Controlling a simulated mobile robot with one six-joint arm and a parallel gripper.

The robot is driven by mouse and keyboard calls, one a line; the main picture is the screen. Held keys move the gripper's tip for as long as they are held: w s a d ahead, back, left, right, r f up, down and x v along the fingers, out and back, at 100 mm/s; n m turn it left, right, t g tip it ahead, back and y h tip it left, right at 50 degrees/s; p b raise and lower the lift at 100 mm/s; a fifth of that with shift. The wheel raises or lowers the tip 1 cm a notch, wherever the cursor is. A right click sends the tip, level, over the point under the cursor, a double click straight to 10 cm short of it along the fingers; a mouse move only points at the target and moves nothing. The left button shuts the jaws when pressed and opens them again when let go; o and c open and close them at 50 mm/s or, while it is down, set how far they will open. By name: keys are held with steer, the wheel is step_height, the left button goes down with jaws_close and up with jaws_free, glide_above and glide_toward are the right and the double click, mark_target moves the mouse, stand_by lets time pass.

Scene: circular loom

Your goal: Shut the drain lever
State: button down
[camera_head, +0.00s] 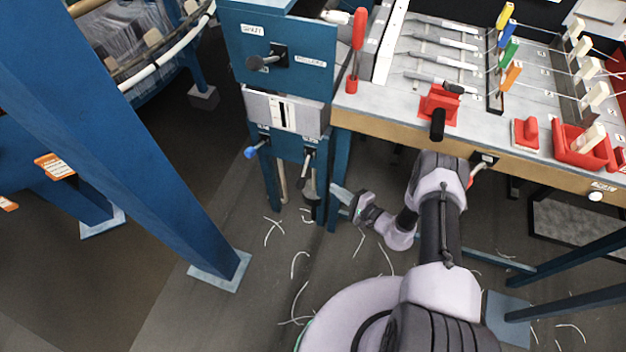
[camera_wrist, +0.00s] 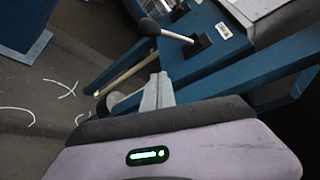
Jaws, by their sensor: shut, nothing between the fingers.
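A lever (camera_head: 306,168) with a black knob hangs from the lower blue panel of the cabinet in the head view. It also shows in the wrist view (camera_wrist: 172,35), its grey rod running from a dark slot to the black knob. A lever (camera_head: 257,146) with a blue knob sits left of it on the same panel. The labels are too small to read, so I cannot tell which one is the drain lever. My gripper (camera_head: 338,190) is right of the black-knobbed lever, apart from it. In the wrist view its fingers (camera_wrist: 157,90) are together and empty, below the lever.
A blue cabinet leg (camera_head: 341,150) stands close to my gripper. A large blue post (camera_head: 130,120) stands at left. White thread scraps (camera_head: 300,265) lie on the open floor below.

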mark_target(304, 173)
steer(key=b+x, duration=0.5)
steer(key=x, duration=0.6)
steer(key=shift+s+a+r+p, duration=0.1)
steer(key=shift+s+a+r, duration=0.2)
steer(key=shift+s, duration=0.35)
steer(key=shift+s+a+r+p, duration=0.1)
steer(key=shift+s+r, duration=0.3)
steer(key=shift+s, duration=0.25)
steer(key=shift+s+a+r+p, duration=0.15)
steer(key=shift+s+r, duration=0.15)
steer(key=shift+s, duration=0.3)
steer(key=shift+s, duration=0.1)
